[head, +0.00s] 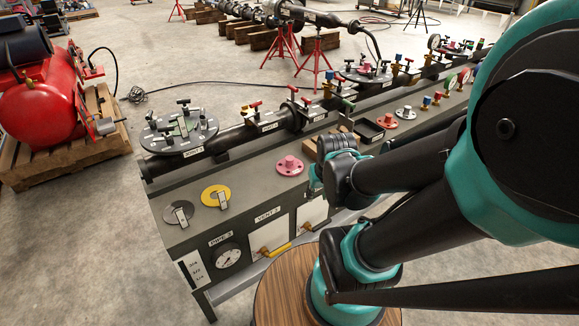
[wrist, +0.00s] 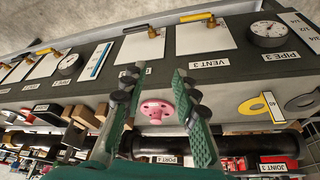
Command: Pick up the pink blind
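The pink blind (head: 289,165), a round flange with a raised hub, lies on the grey bench top near its front edge. In the wrist view the pink blind (wrist: 156,110) shows between my two fingers, with holes in its rim. My gripper (wrist: 156,80) is open, with dark pads on teal fingers and nothing held. In the head view my gripper (head: 315,178) is just right of the blind, partly hidden by my arm. I cannot tell whether the fingers touch the blind or the bench.
A yellow ring (head: 215,196) and a grey ring (head: 179,212) with tags lie left of the blind. A dark pipe (head: 230,141) runs behind.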

